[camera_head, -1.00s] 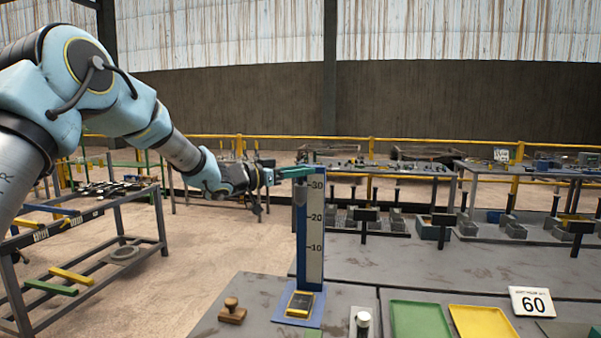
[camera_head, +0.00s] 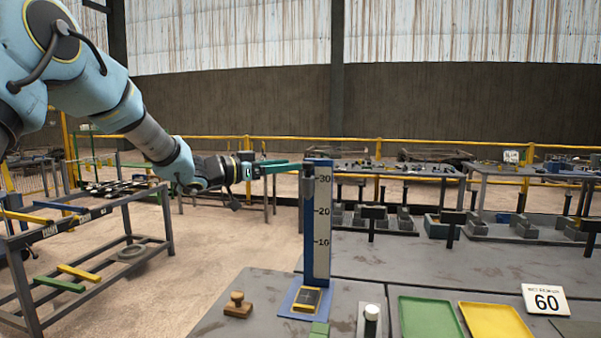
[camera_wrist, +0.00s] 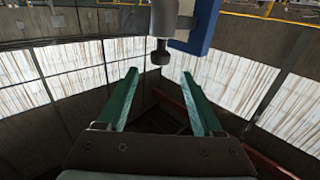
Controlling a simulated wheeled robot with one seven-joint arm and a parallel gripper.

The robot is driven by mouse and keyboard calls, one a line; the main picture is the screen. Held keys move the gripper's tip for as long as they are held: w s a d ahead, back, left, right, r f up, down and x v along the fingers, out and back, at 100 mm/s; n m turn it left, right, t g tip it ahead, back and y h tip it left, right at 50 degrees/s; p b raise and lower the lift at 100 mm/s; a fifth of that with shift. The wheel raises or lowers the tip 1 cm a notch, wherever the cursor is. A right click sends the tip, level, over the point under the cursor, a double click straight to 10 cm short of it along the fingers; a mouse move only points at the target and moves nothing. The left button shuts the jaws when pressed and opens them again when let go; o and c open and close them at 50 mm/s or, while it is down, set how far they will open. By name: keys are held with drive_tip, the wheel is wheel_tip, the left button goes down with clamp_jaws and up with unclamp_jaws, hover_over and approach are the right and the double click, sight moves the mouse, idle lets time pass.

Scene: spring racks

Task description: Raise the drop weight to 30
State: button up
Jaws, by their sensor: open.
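A blue upright stand with a white scale marked 10, 20 and 30 (camera_head: 321,225) rises from a blue base on the near table. The drop weight (camera_head: 308,192), a dark grey body, appears at the scale's left edge, near the upper marks; its exact reading is unclear. In the wrist view a dark cylinder with a knobbed end (camera_wrist: 161,22), apparently the weight, is beside the blue post (camera_wrist: 204,28). My gripper (camera_head: 289,167) has green fingers, spread apart and empty. They point at the top of the stand from its left. In the wrist view the cylinder is beyond the fingertips (camera_wrist: 160,74).
A yellow-edged dark pad (camera_head: 306,299) lies on the stand's base. A rack (camera_head: 130,240) stands left.

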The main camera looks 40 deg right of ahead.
drive_tip(key=shift+b+v, duration=0.4)
drive_tip(key=shift+v, duration=1.45)
drive_tip(key=w+a+f+n+t+y, duration=0.4)
drive_tip(key=w+a+f+n+t, duration=0.15)
drive_tip(key=w+a, duration=0.35)
drive_tip(key=w+a+f+n+t+y, duration=0.35)
drive_tip(key=w+a+t, duration=0.35)
drive_tip(key=a, duration=0.5)
drive_tip(key=s+a+f+n+y, duration=0.1)
drive_tip(key=a+f+n+y, duration=0.25)
drive_tip(key=a, duration=0.45)
drive_tip(key=s+a+f+n+y, duration=0.1)
drive_tip(key=a+f+n+y, duration=0.2)
drive_tip(key=a, duration=0.5)
drive_tip(key=s+a+f+n+g+y, duration=0.1)
drive_tip(key=s+a+f+n+g, duration=0.1)
drive_tip(key=s+a, duration=0.6)
drive_tip(key=s+a+f+n+g+y, duration=0.1)
drive_tip(key=s+a+f+g+y, duration=0.1)
drive_tip(key=s+a+f+g, duration=0.3)
drive_tip(key=s+a, duration=0.3)
drive_tip(key=s, duration=0.3)
drive_tip(key=shift+f+n, duration=0.35)
drive_tip(key=shift+f, duration=0.05)
